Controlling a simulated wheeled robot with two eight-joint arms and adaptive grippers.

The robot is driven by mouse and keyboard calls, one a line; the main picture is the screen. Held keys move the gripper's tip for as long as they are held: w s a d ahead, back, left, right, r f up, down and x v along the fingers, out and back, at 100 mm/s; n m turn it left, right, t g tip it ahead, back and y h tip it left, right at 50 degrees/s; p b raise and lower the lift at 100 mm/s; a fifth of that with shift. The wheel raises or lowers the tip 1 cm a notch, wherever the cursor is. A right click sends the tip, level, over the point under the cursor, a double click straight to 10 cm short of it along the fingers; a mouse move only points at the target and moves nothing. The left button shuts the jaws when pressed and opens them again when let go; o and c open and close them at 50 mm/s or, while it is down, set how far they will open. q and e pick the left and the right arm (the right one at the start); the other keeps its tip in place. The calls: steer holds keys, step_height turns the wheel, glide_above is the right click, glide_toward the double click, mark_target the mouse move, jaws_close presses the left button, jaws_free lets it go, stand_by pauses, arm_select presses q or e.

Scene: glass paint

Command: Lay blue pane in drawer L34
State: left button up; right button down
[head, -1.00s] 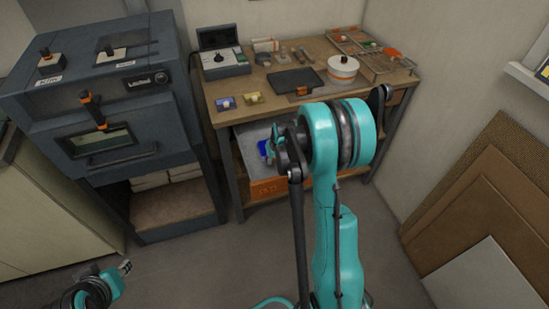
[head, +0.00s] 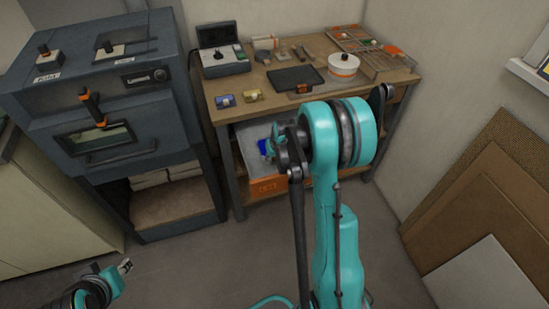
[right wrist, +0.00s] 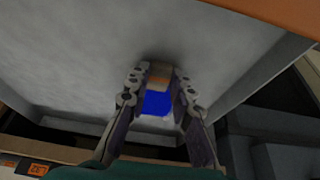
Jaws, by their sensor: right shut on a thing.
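My right gripper (right wrist: 160,80) is shut on a small tan and orange block fixed to the blue pane (right wrist: 157,103). In the head view, a bit of the blue pane (head: 263,146) shows beside my right gripper (head: 273,147), mostly hidden by my arm. Both are over or inside an open drawer with an orange front (head: 266,188) under the bench; its label is too small to read. The drawer's grey inside (right wrist: 80,60) fills the right wrist view. I cannot tell whether the pane touches the drawer floor. My left gripper (head: 124,266) is low at left, away from the bench.
A kiln (head: 100,120) stands at left. Boards (head: 465,215) lean at right.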

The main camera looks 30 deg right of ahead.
stand_by(0.3)
steer(key=c, duration=1.3)
jaws_free()
steer(key=shift+o, duration=0.2)
steer(key=shift+r+p, duration=2.4)
steer(key=shift+r, duration=1.2)
steer(key=s+a+r+n+t, duration=0.1)
steer(key=s+a+r+t, duration=0.1)
steer(key=s+a+r, duration=0.9)
steer(key=s+a+r+n+t+y, duration=0.1)
steer(key=s+a+r, duration=0.2)
steer(key=s+a, duration=0.5)
steer(key=shift+s+a+r+n, duration=0.3)
steer(key=shift+s+a+r, duration=0.1)
steer(key=shift+s, duration=0.7)
